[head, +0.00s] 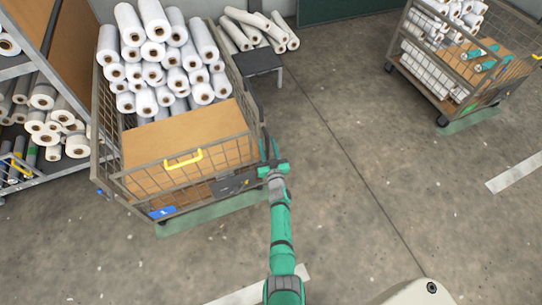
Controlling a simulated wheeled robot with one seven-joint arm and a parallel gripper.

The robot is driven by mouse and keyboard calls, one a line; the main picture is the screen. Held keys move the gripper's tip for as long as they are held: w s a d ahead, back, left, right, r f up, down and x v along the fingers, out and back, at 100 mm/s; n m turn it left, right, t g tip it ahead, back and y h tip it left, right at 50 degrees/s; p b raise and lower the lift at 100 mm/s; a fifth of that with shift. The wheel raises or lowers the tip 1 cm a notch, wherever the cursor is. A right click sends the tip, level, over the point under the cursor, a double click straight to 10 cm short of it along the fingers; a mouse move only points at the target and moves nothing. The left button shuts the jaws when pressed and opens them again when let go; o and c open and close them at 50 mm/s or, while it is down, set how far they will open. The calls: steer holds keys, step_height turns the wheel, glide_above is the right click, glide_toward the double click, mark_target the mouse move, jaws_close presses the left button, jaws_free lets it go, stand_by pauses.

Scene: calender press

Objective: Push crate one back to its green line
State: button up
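Crate one (137,184) is a wire-mesh trolley at the left, with a blue tag (161,212) low on its near side and a yellow handle (184,160). It holds many white rolls and a brown board. A green line (225,211) on the floor runs along and partly under its near edge. The crate hides part of that line. My gripper (268,160) is at the crate's near right corner, beside the mesh. I cannot tell whether it touches the crate. Its fingers are too small and overlapped to show open or shut.
A second crate (458,52) stands at the far right over another green strip (470,119). A small dark stool (258,62) and loose rolls (262,30) are behind crate one. A roll shelf (28,170) is close on its left.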

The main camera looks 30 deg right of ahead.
steer(key=v, duration=0.8)
steer(key=shift+s, duration=0.1)
steer(key=s+a+r+y, duration=0.1)
steer(key=s+a+r, duration=0.2)
steer(key=s+a, duration=1.9)
steer(key=s+a+r+n+g+y, duration=0.1)
steer(key=s+a+r, duration=0.1)
steer(key=s+r, duration=0.7)
steer(key=s+a+r+n+g+y, duration=0.1)
steer(key=s+a+r+n+y, duration=0.1)
steer(key=s+r, duration=0.7)
steer(key=shift+s+a+r+y, duration=0.25)
steer(key=shift+s+a+y, duration=0.05)
steer(key=shift+s+a, duration=0.55)
steer(key=shift+w+d, duration=0.1)
steer(key=shift+w, duration=0.05)
